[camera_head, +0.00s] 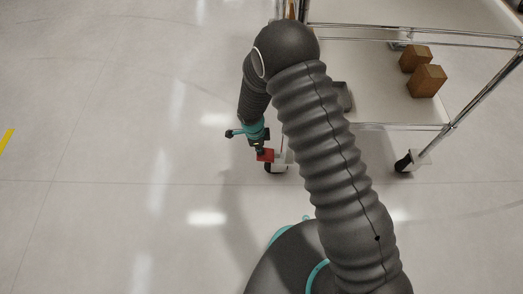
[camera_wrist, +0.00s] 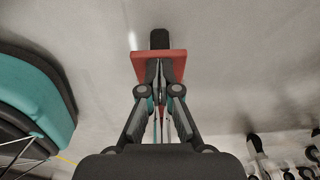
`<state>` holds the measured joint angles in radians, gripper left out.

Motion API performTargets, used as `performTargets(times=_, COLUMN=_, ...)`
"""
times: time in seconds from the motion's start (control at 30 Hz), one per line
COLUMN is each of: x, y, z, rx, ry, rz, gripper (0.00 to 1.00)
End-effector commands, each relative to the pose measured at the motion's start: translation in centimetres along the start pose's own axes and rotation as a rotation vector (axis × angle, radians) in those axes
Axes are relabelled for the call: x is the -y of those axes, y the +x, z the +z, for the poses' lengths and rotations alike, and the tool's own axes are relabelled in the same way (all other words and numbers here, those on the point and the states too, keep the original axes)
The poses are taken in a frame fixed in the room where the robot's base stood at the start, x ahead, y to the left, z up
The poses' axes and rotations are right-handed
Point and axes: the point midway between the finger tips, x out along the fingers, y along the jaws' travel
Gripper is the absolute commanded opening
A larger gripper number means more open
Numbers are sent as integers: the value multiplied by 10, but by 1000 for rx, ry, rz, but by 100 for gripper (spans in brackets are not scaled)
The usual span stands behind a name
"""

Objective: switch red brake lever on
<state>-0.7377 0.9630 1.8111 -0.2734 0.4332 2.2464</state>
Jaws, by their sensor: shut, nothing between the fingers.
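The red brake lever (camera_head: 267,155) is a small red plate at the near left caster (camera_head: 277,165) of a metal cart. In the wrist view the red lever (camera_wrist: 141,63) lies straight ahead, with a dark wheel (camera_wrist: 160,38) beyond it. My gripper (camera_head: 261,148) is shut and empty, directly at the lever. In the wrist view the closed fingertips (camera_wrist: 160,70) overlap the middle of the red plate. They look very close to it, but I cannot tell whether they touch. The lever's tilt is unclear.
The cart's shelf (camera_head: 375,95) and chrome rails extend to the upper right, with two brown wooden blocks (camera_head: 427,81) on it. Another caster (camera_head: 405,162) stands to the right. The floor on the left is clear. My arm hides part of the cart.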

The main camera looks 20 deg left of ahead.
Motion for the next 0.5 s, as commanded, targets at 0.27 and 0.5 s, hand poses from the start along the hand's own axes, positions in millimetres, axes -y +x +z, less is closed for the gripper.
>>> performTargets(times=0.27, x=1, y=23, z=13, rx=1, ry=0, rz=-2, gripper=0)
performTargets(times=0.5, x=0, y=38, z=21, rx=0, ry=0, rz=-1, gripper=0)
